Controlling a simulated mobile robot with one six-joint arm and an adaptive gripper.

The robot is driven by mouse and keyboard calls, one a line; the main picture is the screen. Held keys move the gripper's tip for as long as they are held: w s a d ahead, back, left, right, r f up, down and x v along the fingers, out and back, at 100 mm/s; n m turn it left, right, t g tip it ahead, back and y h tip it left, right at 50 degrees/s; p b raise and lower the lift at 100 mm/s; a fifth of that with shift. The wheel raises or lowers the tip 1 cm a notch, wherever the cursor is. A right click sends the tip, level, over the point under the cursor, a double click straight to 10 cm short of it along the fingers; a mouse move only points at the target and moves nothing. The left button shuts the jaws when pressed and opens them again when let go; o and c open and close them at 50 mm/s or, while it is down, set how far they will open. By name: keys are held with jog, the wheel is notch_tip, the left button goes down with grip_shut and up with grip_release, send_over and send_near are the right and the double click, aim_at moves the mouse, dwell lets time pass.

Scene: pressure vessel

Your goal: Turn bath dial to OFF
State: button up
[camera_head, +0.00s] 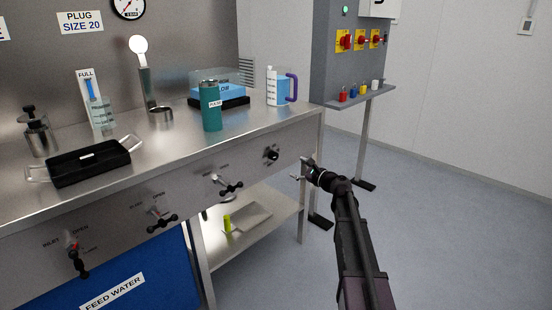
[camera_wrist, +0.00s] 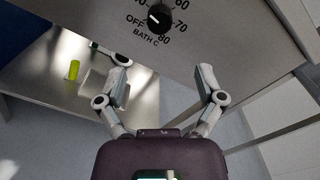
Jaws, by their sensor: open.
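The bath dial (camera_wrist: 159,19) is a round black knob on the steel front panel, at the top of the wrist view. Its white mark shows on the knob's left side, on the side of the OFF label; I cannot tell its exact setting. Numbers and "BATH C" are printed around it. In the head view the dial (camera_head: 271,153) is at the right end of the panel. My gripper (camera_wrist: 164,85) is open and empty, its fingers spread apart below the dial in the wrist view. In the head view my gripper (camera_head: 303,169) is right of the dial, not touching it.
Several valve handles, one of them (camera_head: 228,184), stick out along the panel left of the dial. A lower shelf (camera_head: 262,222) holds a yellow-green object (camera_head: 227,223). A grey post with a small shelf (camera_head: 352,103) stands at right. The floor at right is clear.

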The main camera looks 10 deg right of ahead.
aim_at(276, 157)
jog(key=x, duration=1.1)
jog(key=shift+w+a, duration=0.2)
jog(key=shift+w, duration=0.1)
jog(key=c, duration=1.1)
